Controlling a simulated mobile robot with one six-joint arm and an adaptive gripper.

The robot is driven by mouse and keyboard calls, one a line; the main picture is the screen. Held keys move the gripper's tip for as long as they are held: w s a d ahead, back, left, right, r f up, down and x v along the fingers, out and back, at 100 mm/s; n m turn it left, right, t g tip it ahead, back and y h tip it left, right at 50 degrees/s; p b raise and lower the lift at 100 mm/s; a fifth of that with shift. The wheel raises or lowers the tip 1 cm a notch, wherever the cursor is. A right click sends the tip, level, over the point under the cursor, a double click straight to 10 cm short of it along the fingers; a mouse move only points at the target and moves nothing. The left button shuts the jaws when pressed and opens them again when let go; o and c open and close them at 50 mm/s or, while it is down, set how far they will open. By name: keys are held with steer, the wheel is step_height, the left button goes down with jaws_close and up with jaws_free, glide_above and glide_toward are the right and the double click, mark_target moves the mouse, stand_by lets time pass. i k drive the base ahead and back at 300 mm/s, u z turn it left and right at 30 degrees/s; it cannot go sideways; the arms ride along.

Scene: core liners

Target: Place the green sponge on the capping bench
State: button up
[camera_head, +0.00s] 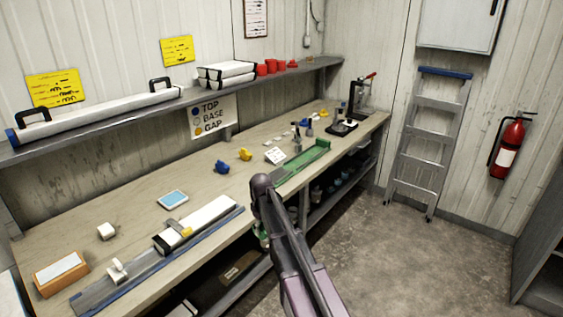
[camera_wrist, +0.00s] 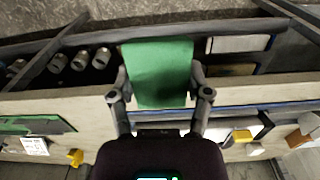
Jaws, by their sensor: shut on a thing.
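The green sponge (camera_wrist: 158,68) is a flat green block between the two fingers of my gripper (camera_wrist: 160,82) in the wrist view. My gripper is shut on its sides. In that view the sponge overlaps the front edge of the capping bench (camera_wrist: 80,100) and the open lower shelf; its exact height is unclear. In the head view, the long wooden capping bench (camera_head: 138,200) runs along the wall. My arm hides most of the gripper there, and only a small green patch, probably the sponge (camera_head: 264,240), shows at the bench's front edge.
A rail with a white core liner (camera_head: 208,217) lies at the bench's front left. A green tray (camera_head: 305,158) lies right of my arm. A blue-screened tablet (camera_head: 172,199) and yellow (camera_head: 245,154) and blue (camera_head: 222,167) pieces lie between bare patches.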

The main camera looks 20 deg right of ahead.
mark_target(249, 196)
steer(key=u, duration=0.05)
steer(key=i, duration=1)
steer(key=z, duration=0.05)
